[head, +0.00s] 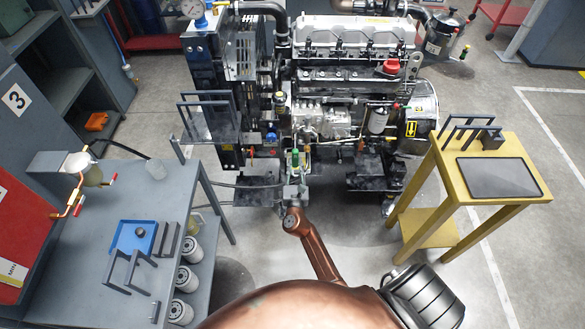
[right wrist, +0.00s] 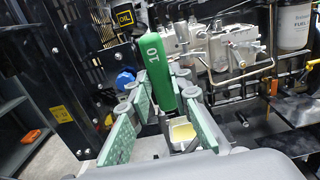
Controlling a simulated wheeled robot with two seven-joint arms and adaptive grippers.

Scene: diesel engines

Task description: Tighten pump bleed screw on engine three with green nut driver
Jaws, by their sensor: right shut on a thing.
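The engine (head: 350,65) stands straight ahead, with the silver pump (head: 320,118) on its near side. My right gripper (head: 296,183) is in front of the engine's lower middle. It is shut on the green nut driver (head: 295,158). In the right wrist view the green nut driver (right wrist: 160,75), marked 10, stands up between the fingers of my right gripper (right wrist: 165,112). The pump (right wrist: 238,45) is behind it and to the right. The driver's tip is hidden, and I cannot make out the bleed screw. My left gripper is not in view.
A grey bench (head: 75,240) with a blue tray (head: 138,237) stands at left. A yellow table (head: 525,165) with a dark tablet (head: 498,178) stands at right. Thin pipes (right wrist: 240,75) and a fuel filter (right wrist: 294,25) are near the gripper.

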